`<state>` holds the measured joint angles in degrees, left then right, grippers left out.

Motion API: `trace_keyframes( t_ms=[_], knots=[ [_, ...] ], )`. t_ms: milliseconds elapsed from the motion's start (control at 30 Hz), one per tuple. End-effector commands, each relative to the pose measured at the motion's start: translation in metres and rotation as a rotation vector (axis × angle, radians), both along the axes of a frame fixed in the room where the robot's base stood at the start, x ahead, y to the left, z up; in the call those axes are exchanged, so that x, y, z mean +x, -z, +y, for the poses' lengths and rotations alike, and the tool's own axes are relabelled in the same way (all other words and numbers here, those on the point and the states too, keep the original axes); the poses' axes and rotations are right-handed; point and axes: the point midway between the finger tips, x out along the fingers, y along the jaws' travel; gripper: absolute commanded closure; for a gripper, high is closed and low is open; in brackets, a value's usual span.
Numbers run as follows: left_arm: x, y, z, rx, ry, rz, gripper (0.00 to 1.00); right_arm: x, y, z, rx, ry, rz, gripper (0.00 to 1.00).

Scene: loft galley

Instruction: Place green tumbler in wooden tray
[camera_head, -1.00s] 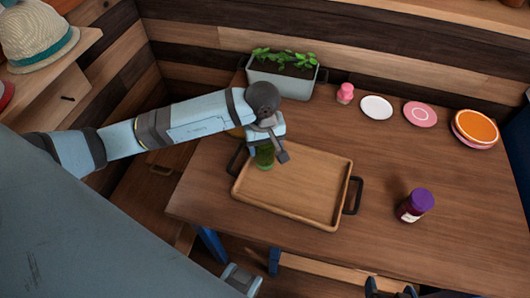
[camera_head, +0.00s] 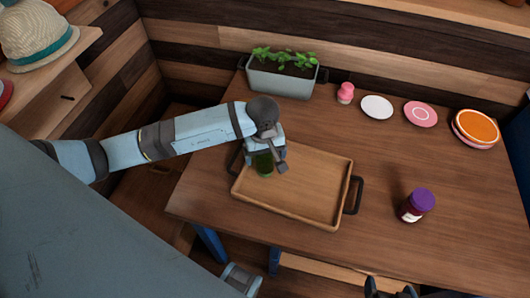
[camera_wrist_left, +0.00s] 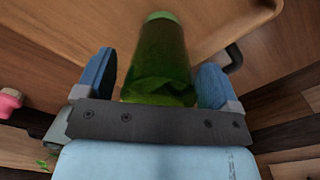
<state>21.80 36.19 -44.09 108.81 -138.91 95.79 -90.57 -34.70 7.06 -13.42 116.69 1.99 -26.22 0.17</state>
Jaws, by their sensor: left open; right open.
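The green tumbler (camera_head: 264,165) stands in the left part of the wooden tray (camera_head: 310,212), partly hidden by my left gripper (camera_head: 267,160). In the left wrist view the tumbler (camera_wrist_left: 160,62) is between the two blue fingers of my left gripper (camera_wrist_left: 158,82), with a gap showing on each side. My left gripper is open around it. My right gripper (camera_head: 392,288) shows only as dark fingertips at the bottom edge of the head view, open and away from the tray.
A jar with a purple lid (camera_head: 416,205) stands right of the tray. A planter (camera_head: 282,82), a pink bottle (camera_head: 346,93), a white plate (camera_head: 377,107), a pink plate (camera_head: 420,114) and stacked orange-topped plates (camera_head: 475,128) line the back.

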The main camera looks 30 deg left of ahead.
Motion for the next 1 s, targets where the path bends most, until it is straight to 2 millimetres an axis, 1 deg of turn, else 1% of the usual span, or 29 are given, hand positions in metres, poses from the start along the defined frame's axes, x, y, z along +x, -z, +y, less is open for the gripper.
trace_keyframes(
  t_ms=[167, 267, 500, 600, 700, 833, 1000],
  knots=[
    [0.000, -0.006, 0.000, -0.001, -0.001, -0.001, 0.13, 0.000, -0.004, 0.000, -0.002, -0.001, -0.003, 0.08],
    [0.001, -0.020, 0.001, 0.000, 0.001, -0.004, 0.13, 0.000, -0.003, 0.000, -0.002, -0.001, -0.003, 0.08],
    [0.000, -0.073, 0.002, 0.001, 0.002, -0.005, 0.13, -0.001, 0.000, 0.000, -0.002, 0.000, 0.001, 0.08],
    [-0.001, -0.092, 0.002, 0.001, 0.001, -0.005, 0.13, -0.001, 0.001, 0.000, -0.001, 0.001, 0.002, 0.08],
    [-0.002, -0.107, 0.003, 0.001, 0.000, -0.003, 0.13, -0.001, 0.001, 0.000, -0.001, 0.001, 0.002, 0.08],
    [-0.002, -0.119, 0.003, 0.000, 0.000, -0.001, 0.13, -0.001, 0.001, 0.000, -0.001, 0.001, 0.003, 0.08],
    [-0.003, -0.123, 0.003, -0.001, 0.000, 0.001, 0.13, -0.001, 0.001, -0.001, -0.001, 0.001, 0.003, 0.08]
  ],
)
